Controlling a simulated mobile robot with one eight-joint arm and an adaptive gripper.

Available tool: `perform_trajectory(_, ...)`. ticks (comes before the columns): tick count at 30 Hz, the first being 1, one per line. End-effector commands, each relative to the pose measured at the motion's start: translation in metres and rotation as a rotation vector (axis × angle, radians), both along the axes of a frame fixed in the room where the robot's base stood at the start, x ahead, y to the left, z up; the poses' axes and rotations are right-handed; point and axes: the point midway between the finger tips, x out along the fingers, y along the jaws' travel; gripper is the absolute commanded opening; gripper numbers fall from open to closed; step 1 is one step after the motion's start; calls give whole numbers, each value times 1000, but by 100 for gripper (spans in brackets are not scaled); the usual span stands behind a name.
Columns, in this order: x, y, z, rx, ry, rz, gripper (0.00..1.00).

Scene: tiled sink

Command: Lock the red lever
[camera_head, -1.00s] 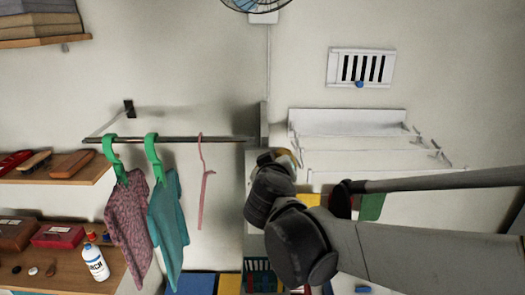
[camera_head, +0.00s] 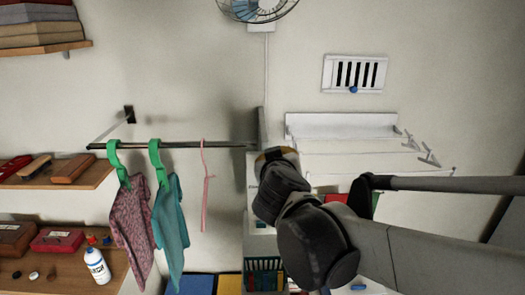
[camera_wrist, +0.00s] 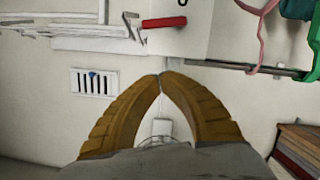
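The red lever (camera_wrist: 165,22) shows in the wrist view as a short red bar, roughly level, at the top just left of the middle. Its left end meets a grey metal fitting (camera_wrist: 133,22) by the edge of a white panel. My gripper (camera_wrist: 160,77) has orange ribbed fingers whose tips meet, with nothing seen between them. The tips appear below the lever in the picture, apart from it. In the head view, only a bit of orange on my gripper (camera_head: 274,154) shows past the dark wrist, and I cannot make out the lever there.
A clothes rail (camera_head: 190,145) with garments and a pink hanger (camera_head: 204,185) is left of my gripper. A white rack (camera_head: 345,126) is to the right, below a wall vent (camera_head: 354,73). A fan (camera_head: 257,8) is above. A basket (camera_head: 264,274) stands below my arm.

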Motion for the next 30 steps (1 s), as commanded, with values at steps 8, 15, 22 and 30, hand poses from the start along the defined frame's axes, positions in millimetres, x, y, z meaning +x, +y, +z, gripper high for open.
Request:
perform_trajectory(8,-48,4,11,-1,0,0,0)
perform_trajectory(15,-60,4,14,-1,0,-1,0)
perform_trajectory(22,-60,4,14,-1,0,-1,0)
perform_trajectory(30,-76,-33,-53,10,86,-66,0)
